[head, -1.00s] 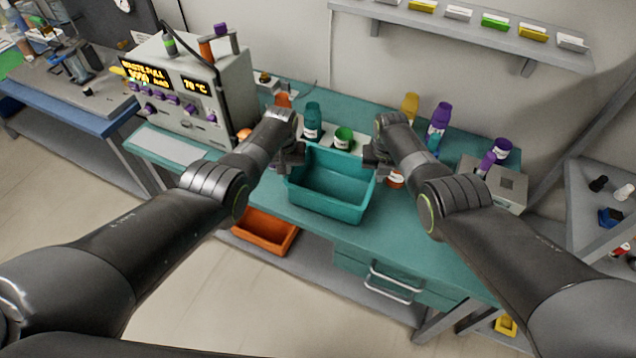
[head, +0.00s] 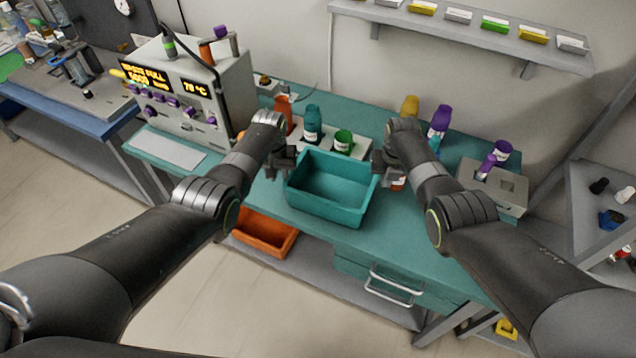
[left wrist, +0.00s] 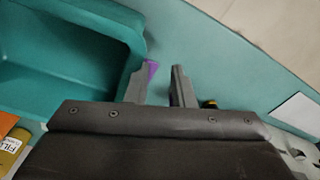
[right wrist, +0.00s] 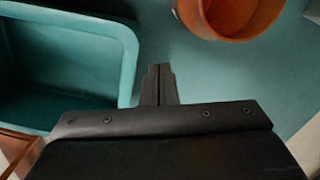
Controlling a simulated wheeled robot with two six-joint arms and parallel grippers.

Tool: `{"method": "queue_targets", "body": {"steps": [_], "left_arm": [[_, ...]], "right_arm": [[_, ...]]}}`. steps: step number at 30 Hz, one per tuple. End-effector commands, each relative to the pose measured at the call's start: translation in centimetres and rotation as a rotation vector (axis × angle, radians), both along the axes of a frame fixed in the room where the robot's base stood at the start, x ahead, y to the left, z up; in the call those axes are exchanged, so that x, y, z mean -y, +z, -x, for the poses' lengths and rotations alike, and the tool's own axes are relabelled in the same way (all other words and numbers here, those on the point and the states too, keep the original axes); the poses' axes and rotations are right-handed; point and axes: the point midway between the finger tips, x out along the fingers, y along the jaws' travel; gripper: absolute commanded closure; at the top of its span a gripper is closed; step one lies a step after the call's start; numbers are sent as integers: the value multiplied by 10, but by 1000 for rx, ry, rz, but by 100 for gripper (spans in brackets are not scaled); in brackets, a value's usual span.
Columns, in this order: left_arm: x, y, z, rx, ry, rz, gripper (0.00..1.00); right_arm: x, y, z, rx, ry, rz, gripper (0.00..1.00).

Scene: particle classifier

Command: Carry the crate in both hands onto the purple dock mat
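The teal crate (head: 328,205) stands upright and empty on the teal bench, between my two grippers. Its wall also shows in the left wrist view (left wrist: 112,88) and the right wrist view (right wrist: 128,62).
An orange round container (right wrist: 232,12) is near my right gripper. A teal bottle (head: 312,125) and a green-topped jar (head: 343,142) stand behind the crate. The control box (head: 190,90) is at left, a grey box (head: 495,188) at right. An orange bin (head: 265,235) is below the bench.

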Motion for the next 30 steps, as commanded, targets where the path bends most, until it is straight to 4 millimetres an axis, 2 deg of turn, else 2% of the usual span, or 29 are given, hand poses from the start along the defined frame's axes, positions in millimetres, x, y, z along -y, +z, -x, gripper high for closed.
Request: {"method": "queue_targets", "body": {"steps": [3, 8, 9, 20, 30], "left_arm": [[-1, 0, 0, -1, 0, -1, 78], [-1, 0, 0, -1, 1, -2, 78], [-1, 0, 0, -1, 1, -2, 78], [-1, 2, 0, -1, 1, -2, 78], [-1, 31, 2, 2, 1, -2, 78]], "right_arm": [[1, 0, 0, 0, 0, 1, 100], [1, 0, 0, 0, -1, 2, 79], [1, 0, 0, 0, -1, 2, 78], [1, 0, 0, 0, -1, 2, 78], [1, 0, 0, 0, -1, 2, 78]]}}
